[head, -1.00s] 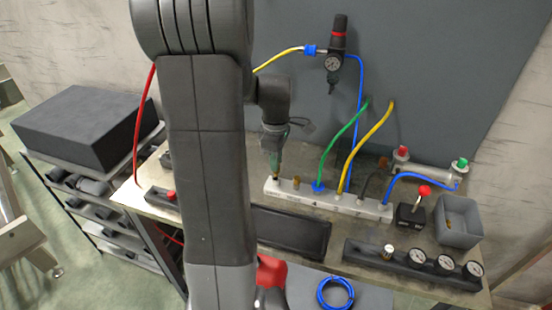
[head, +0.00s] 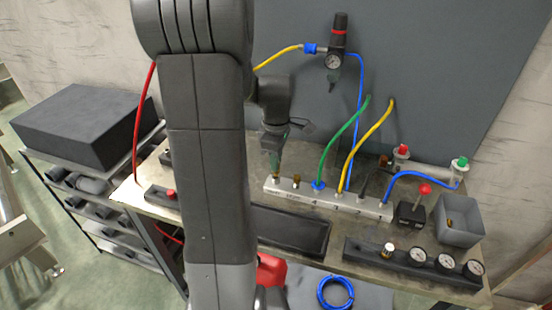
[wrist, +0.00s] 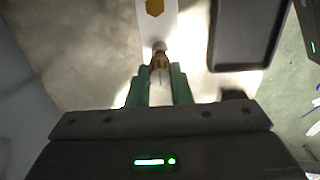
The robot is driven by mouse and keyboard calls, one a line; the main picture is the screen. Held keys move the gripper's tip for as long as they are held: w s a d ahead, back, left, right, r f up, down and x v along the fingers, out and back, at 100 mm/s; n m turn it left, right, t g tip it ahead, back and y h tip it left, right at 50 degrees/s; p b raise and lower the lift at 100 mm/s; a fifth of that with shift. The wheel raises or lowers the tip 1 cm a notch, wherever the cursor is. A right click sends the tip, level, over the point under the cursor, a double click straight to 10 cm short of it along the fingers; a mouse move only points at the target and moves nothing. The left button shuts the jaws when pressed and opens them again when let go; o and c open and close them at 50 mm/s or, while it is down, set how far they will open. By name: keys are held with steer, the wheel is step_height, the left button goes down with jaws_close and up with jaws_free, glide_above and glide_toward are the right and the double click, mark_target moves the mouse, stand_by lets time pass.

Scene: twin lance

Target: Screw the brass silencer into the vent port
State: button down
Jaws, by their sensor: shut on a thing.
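My gripper (head: 276,160) points down over the left end of the white manifold block (head: 330,198). Its green fingers are shut on the brass silencer (wrist: 159,64), which shows between the fingertips in the wrist view. The silencer's lower end is at the top face of the block's left end, where the vent port seems to be. The port itself is hidden, and I cannot tell how deep the silencer sits. A second brass fitting (head: 296,181) stands on the block just to the right; its hex top also shows in the wrist view (wrist: 154,7).
Green (head: 340,140) and yellow (head: 368,140) hoses rise from the block to the right. A black tray (head: 290,231) lies in front of it. A grey bin (head: 458,236) and a gauge rail (head: 360,252) stand at the right. The red-topped regulator (head: 337,45) hangs behind.

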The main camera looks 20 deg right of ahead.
steer(key=shift+f+b, duration=0.55)
steer(key=shift+f, duration=0.4)
steer(key=c, duration=1.2)
jaws_free()
steer(key=shift+c, duration=0.2)
steer(key=shift+r, duration=0.15)
step_height(320, 180, up, 14)
steer(key=shift+f, duration=0.2)
steer(key=shift+p, duration=0.4)
steer(key=shift+c, duration=0.3)
